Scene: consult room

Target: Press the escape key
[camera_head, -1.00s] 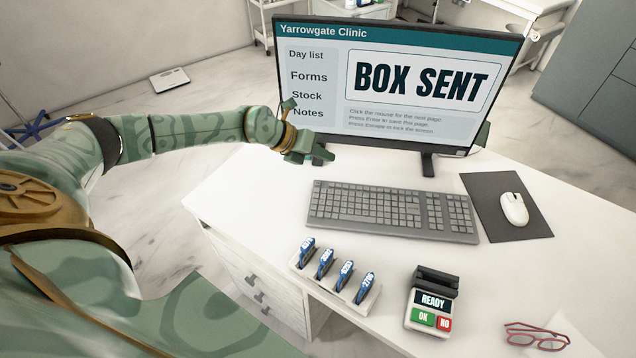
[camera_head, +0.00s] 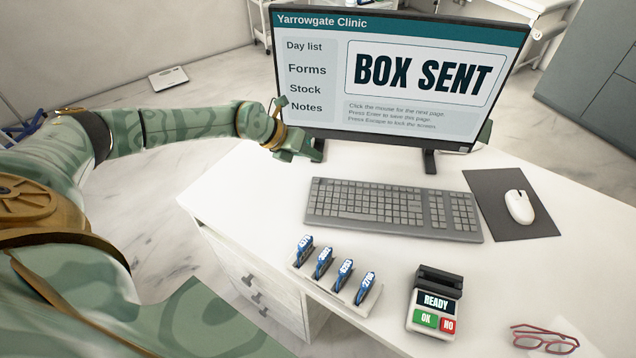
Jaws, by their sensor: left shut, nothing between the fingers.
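A grey keyboard (camera_head: 393,208) lies on the white desk in front of the monitor. The escape key is at its far left corner, too small to make out clearly. My left gripper (camera_head: 312,152) is shut and empty, above the desk behind the keyboard's far left corner and in front of the monitor's lower left part. It looks apart from the keys. The monitor (camera_head: 395,85) shows "BOX SENT" and a line saying that pressing Escape locks the screen. My right gripper is not in view.
A white mouse (camera_head: 519,206) sits on a dark mat (camera_head: 490,184) to the right. In front of the keyboard are a rack (camera_head: 327,287) with several blue tags, a card terminal (camera_head: 435,301) and red glasses (camera_head: 543,338). The desk's left part (camera_head: 240,190) is clear.

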